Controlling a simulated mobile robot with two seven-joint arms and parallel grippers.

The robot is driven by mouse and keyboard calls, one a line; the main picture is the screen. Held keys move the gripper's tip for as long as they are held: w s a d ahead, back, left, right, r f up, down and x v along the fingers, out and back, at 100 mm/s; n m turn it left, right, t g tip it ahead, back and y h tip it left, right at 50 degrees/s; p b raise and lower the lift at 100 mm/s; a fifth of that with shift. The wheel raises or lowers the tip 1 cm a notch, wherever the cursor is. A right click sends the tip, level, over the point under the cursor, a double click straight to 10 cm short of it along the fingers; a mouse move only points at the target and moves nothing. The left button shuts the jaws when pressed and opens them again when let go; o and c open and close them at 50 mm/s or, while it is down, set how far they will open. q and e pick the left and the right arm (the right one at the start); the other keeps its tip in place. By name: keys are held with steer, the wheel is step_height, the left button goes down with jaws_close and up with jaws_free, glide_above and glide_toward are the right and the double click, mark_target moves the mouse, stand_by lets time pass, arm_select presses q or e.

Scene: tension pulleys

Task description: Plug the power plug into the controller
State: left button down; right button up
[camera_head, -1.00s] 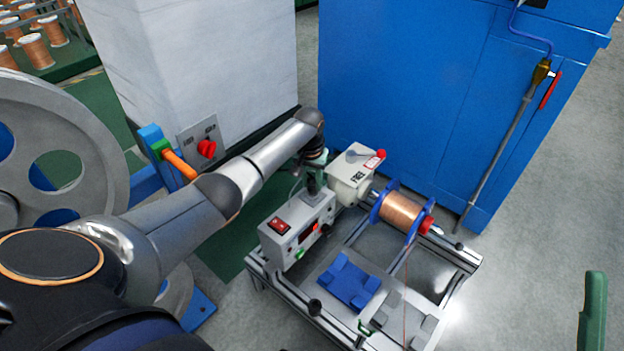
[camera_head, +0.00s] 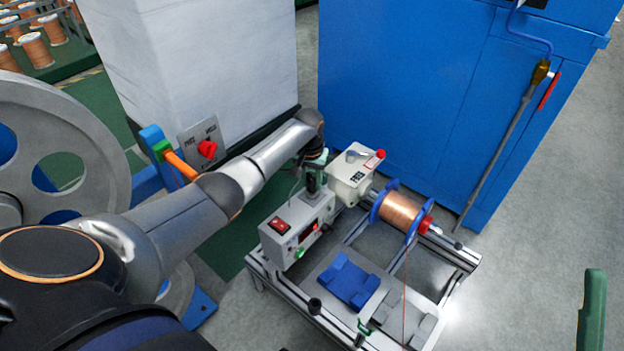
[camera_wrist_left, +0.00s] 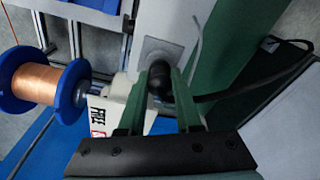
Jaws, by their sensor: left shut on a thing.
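The controller (camera_head: 291,236) is a light grey box with a red rocker switch, a small red display and a green knob, at the left rear of the frame bench. My left gripper (camera_head: 313,183) is just behind it, pointing down at its rear side. In the left wrist view its two green fingers (camera_wrist_left: 161,103) are shut on the black power plug (camera_wrist_left: 160,78). The plug's tip is at a pale square plate (camera_wrist_left: 157,50) on a grey box. I cannot tell whether it is seated. A black cable (camera_wrist_left: 225,95) runs off right.
A white box marked FREE (camera_head: 352,178) with a red-knobbed lever stands close right of my left gripper. A copper wire spool (camera_head: 400,212) with blue flanges is further right. A blue cradle (camera_head: 348,281) lies on the bench. A blue cabinet (camera_head: 420,100) stands behind.

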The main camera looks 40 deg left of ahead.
arm_select(q)
steer(key=shift+f+b, duration=0.45)
steer(key=shift+f, duration=0.2)
arm_select(e)
steer(key=shift+f, duration=0.4)
arm_select(q)
steer(key=c, duration=0.5)
jaws_free()
steer(key=r+p, duration=0.2)
steer(key=r, duration=0.2)
steer(key=s+r+p, duration=0.1)
steer(key=r+p, duration=0.1)
steer(key=r, duration=0.2)
steer(key=r+p, duration=0.3)
steer(key=r, duration=0.1)
steer(key=shift+s+d+r, duration=0.2)
steer(key=shift+d, duration=0.05)
arm_select(e)
step_height(320, 180, up, 8)
steer(key=n, duration=0.1)
steer(key=shift+s+d+f, duration=0.15)
steer(key=shift+s+d, duration=0.05)
steer(key=shift+d, duration=0.25)
arm_select(q)
steer(key=shift+d+f, duration=0.1)
arm_select(e)
steer(key=shift+t, duration=0.3)
